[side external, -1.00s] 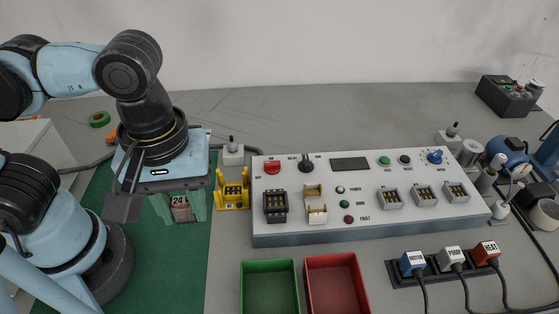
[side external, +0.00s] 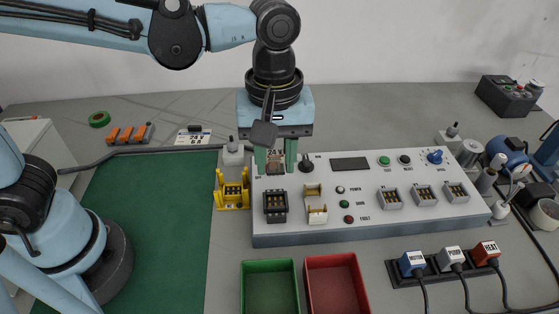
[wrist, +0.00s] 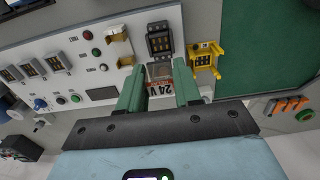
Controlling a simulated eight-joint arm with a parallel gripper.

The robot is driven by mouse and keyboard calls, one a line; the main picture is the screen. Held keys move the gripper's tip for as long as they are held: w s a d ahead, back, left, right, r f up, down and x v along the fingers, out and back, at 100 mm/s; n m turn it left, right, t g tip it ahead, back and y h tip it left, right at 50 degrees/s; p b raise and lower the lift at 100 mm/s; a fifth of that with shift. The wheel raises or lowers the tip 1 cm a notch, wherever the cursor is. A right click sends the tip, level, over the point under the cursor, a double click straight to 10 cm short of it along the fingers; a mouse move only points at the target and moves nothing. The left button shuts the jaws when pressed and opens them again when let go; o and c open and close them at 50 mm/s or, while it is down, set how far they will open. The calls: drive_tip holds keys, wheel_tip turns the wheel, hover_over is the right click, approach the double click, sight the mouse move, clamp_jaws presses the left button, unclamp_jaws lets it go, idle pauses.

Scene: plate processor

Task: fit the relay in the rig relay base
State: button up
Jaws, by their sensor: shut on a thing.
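My gripper (side external: 276,170) is shut on the relay (side external: 276,160), a small clear-fronted block with a white and red "24 V" label. It is held above the back left part of the grey panel. In the wrist view, the relay (wrist: 160,72) sits between my two green fingers (wrist: 160,86). A black relay base (side external: 276,207) with a slotted top is on the panel, nearer the camera than the relay. It is empty and shows just beyond the relay in the wrist view (wrist: 160,42). A yellow bracketed base (side external: 232,190) stands left of the panel, also empty.
A cream lever holder (side external: 315,205) sits right of the black base. A dark knob (side external: 306,163) is close to my right finger. Green (side external: 269,290) and red bins (side external: 337,287) stand in front. Orange parts (side external: 129,134) and a label plate (side external: 194,136) lie behind the green mat.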

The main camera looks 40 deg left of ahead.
hover_over(276, 202)
drive_tip(key=shift+f, duration=2.6)
drive_tip(key=shift+f, duration=1.05)
drive_tip(key=o, duration=1.1)
